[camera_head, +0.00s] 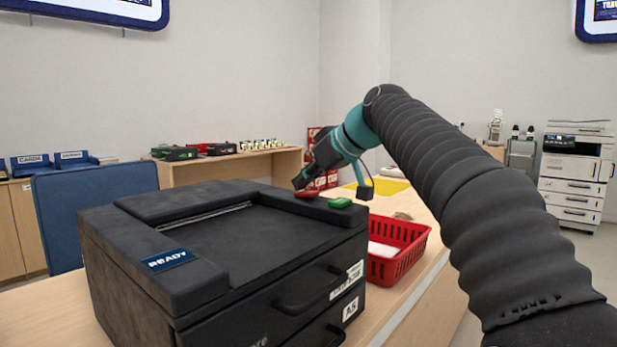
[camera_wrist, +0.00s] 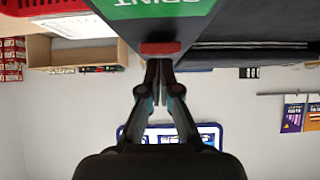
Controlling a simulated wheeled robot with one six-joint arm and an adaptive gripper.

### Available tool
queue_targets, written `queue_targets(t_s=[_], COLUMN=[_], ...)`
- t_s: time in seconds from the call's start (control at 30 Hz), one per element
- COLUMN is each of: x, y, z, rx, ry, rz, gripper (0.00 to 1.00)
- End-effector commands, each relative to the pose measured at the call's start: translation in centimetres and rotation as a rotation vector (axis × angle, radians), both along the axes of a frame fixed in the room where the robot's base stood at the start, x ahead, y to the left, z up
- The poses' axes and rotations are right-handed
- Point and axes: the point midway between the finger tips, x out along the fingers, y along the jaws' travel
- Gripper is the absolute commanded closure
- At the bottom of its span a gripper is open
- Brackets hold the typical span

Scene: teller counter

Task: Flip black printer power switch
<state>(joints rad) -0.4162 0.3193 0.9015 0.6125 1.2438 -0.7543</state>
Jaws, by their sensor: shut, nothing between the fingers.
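The black printer (camera_head: 270,235) stands on the counter in the head view, with a blue READY label (camera_head: 168,260) on its top. A red switch (camera_head: 306,193) sits at its far right corner, near a green button (camera_head: 340,203). My gripper (camera_head: 300,183) is shut and empty, its tips right at the red switch. In the wrist view, which is upside down, the closed fingertips (camera_wrist: 160,65) meet the edge of the red switch (camera_wrist: 160,48); I cannot tell whether they touch. A green PRINT label (camera_wrist: 165,8) lies beyond it.
A red basket (camera_head: 398,245) stands right beside the printer on the counter. A blue panel (camera_head: 90,205) is at the left. A shelf desk (camera_head: 230,165) with small items and a white copier (camera_head: 575,175) are farther back.

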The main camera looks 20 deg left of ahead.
Motion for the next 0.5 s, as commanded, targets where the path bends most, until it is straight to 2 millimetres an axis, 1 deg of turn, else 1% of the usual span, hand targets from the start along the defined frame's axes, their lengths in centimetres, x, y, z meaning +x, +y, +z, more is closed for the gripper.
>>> queue_targets(t_s=[0.33,0.5], x=[0.0,-0.5], y=[-0.2,-1.5], z=[0.2,1.4], rx=[0.001,0.002], ry=[-0.003,-0.005], rz=[-0.001,-0.003], gripper=[1.0,1.0])
